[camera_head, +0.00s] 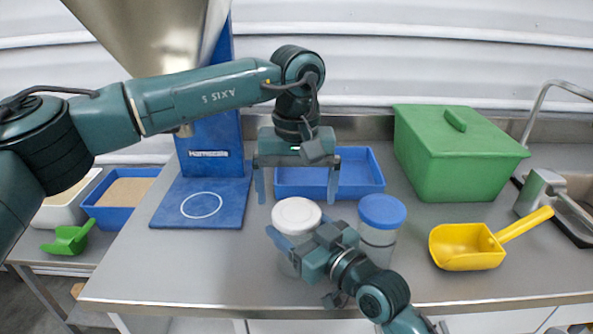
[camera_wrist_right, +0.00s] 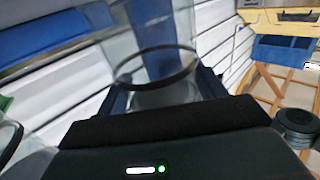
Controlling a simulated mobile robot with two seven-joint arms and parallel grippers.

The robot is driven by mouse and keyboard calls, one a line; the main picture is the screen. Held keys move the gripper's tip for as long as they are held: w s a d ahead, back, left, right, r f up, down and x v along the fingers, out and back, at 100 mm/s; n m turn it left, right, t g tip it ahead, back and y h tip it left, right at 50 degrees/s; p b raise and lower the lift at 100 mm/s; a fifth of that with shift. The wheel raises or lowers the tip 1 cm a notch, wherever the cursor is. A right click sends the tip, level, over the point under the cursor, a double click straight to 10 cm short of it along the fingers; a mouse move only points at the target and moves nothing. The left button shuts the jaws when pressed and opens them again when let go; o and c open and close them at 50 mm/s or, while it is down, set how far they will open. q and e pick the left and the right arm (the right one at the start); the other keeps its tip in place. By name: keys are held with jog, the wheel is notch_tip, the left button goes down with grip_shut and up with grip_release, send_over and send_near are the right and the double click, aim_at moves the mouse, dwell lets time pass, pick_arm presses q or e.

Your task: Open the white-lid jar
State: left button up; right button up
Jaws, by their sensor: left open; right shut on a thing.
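The white-lid jar (camera_head: 296,217) stands upright near the middle of the steel table, with its white lid on. My right gripper (camera_head: 298,236) is shut on the jar's clear body below the lid and partly hides it. The clear jar also shows between the blue fingers in the right wrist view (camera_wrist_right: 165,92). My left gripper (camera_head: 298,186) is open and empty, pointing down. Its fingertips appear just above and behind the lid in the head view, not around it; the exact gap cannot be told.
A blue-lid jar (camera_head: 381,219) stands close to the right of the white-lid jar. A blue tray (camera_head: 358,180) lies behind. A green bin (camera_head: 465,165) and a yellow scoop (camera_head: 468,248) are to the right. The hopper's blue base (camera_head: 172,213) is at left.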

aim_at(296, 211)
pick_arm(q)
jog(key=shift+f, duration=2.05)
jog(key=shift+c, duration=0.3)
